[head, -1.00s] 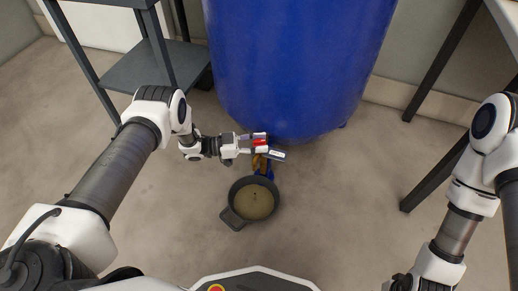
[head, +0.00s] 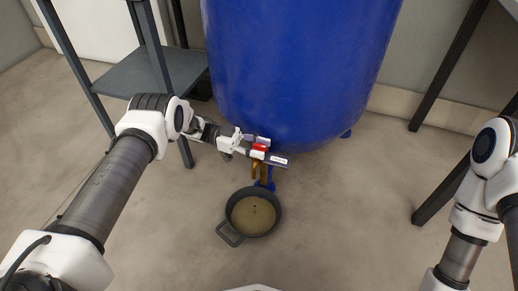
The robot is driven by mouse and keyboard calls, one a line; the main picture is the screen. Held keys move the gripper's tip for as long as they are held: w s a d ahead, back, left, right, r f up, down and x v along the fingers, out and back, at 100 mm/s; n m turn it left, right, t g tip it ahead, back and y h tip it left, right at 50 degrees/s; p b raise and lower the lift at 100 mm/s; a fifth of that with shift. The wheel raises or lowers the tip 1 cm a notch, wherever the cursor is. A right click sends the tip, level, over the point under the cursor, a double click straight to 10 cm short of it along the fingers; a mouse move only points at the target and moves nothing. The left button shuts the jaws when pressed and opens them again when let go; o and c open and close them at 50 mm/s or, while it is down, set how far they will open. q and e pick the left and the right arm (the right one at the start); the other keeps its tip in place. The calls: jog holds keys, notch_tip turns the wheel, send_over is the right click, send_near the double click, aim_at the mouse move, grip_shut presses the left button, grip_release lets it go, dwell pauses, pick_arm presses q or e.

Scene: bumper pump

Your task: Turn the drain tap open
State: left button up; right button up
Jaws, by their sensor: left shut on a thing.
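The drain tap (head: 261,172) is a brass-coloured fitting low on the front of the blue tank (head: 300,70). Its red handle (head: 259,148) shows between the fingers of my left gripper (head: 264,150), which is shut on it from the left. The fingers hide part of the handle and the tap's top. A dark round pan (head: 230,239) with a brownish inside stands on the floor just below the tap. I see no stream of liquid. My right arm is at the right edge, but its gripper is out of view.
A dark grey shelf frame (head: 168,72) stands left of the tank, behind my left arm. A table with a dark leg (head: 445,68) stands at the right. The concrete floor (head: 345,215) between pan and right arm is clear.

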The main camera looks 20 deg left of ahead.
pick_arm(q)
jog(key=o, duration=1.2)
jog(key=shift+d, duration=0.1)
jog(key=shift+c, duration=0.2)
jog(key=a, duration=1.2)
jog(key=shift+w, duration=0.3)
